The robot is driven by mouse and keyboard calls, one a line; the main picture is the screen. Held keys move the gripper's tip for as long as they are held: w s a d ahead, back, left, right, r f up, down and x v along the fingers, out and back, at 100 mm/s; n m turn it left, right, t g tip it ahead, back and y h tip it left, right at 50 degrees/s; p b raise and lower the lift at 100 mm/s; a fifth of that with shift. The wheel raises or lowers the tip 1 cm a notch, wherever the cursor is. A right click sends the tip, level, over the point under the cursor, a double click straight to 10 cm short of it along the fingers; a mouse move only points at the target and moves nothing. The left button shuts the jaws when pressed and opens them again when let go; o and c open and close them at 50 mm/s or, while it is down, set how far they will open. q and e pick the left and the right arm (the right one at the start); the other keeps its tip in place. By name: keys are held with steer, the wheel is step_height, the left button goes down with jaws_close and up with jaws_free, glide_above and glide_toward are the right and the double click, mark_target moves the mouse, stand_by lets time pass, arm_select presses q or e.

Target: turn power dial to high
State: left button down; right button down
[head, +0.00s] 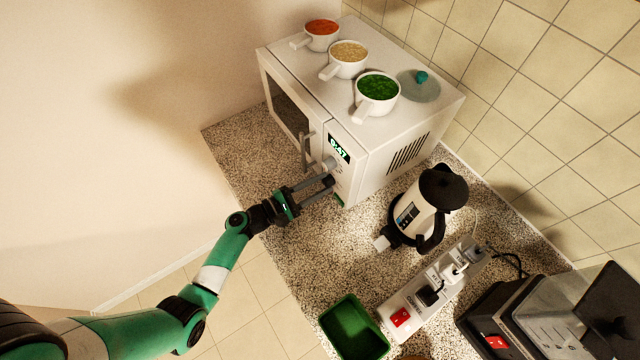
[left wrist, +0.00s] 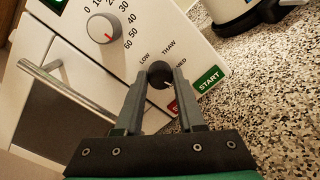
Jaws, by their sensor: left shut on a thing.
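The white microwave (head: 375,160) stands on the counter with its control panel facing my left arm. In the left wrist view the dark power dial (left wrist: 160,73) sits low on the panel, with LOW, THAW and MED printed around it. My left gripper (head: 330,181) is at the panel, its two fingers (left wrist: 161,84) shut on the power dial from both sides. The fingers hide part of the dial and its lower labels, and its pointer cannot be made out. My right gripper is not in view.
The white timer dial (left wrist: 103,28) is above the power dial, beside the door handle (left wrist: 62,84). A green START button (left wrist: 208,79) is close to the fingers. A kettle (head: 425,208), power strip (head: 430,288) and green bin (head: 353,328) are nearby. Bowls stand on the microwave.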

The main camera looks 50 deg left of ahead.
arm_select(q)
steer(key=shift+f+m+b, duration=0.2)
steer(key=shift+m+b, duration=0.4)
steer(key=shift+b, duration=0.05)
steer(key=shift+m+b, duration=0.4)
steer(key=shift+m, duration=0.3)
steer(key=shift+r, duration=0.15)
steer(key=c, duration=0.5)
jaws_free()
